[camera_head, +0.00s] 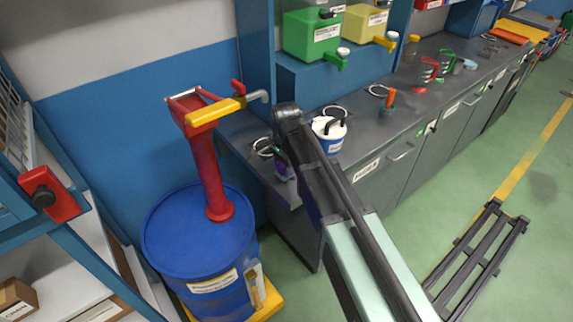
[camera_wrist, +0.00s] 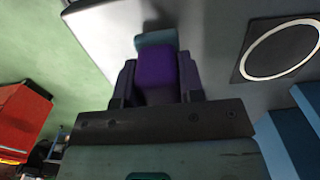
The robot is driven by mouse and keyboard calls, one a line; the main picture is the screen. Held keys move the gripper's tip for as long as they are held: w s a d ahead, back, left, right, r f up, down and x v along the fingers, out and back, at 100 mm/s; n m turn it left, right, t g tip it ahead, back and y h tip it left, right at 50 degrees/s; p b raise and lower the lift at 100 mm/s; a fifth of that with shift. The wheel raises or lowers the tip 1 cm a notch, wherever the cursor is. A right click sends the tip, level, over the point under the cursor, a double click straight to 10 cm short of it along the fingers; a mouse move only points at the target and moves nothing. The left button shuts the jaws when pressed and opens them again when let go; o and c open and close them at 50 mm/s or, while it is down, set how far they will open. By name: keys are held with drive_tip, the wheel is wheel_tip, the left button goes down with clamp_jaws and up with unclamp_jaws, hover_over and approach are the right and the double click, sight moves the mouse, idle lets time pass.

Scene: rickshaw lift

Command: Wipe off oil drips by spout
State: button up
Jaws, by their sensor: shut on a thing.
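My gripper (camera_wrist: 157,72) is shut on a purple block with a blue-teal end (camera_wrist: 156,40), perhaps a sponge or wiping pad. In the head view my gripper (camera_head: 284,166) is low over the near left end of the grey counter (camera_head: 238,133), partly hidden by my arm. I cannot tell whether the pad touches the counter. I cannot make out any oil drips.
Green (camera_head: 308,38) and yellow (camera_head: 364,23) containers with taps sit on the shelf behind. Ring marks, an orange-topped tool (camera_head: 388,101) and red and green jugs lie farther along. A dark pallet (camera_head: 480,255) is on the floor.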

drive_tip(key=shift+s+f, duration=0.1)
drive_tip(key=shift+f, duration=0.4)
drive_tip(key=shift+s+d+r, duration=0.2)
drive_tip(key=shift+s+d, duration=0.85)
drive_tip(key=shift+s, duration=0.2)
drive_tip(key=shift+w+a, duration=1)
drive_tip(key=shift+w, duration=0.3)
wheel_tip(320, 180, up, 8)
drive_tip(key=p, duration=0.7)
drive_tip(key=shift+f+p, duration=0.25)
drive_tip(key=shift+p, duration=0.05)
drive_tip(key=shift+f, duration=0.15)
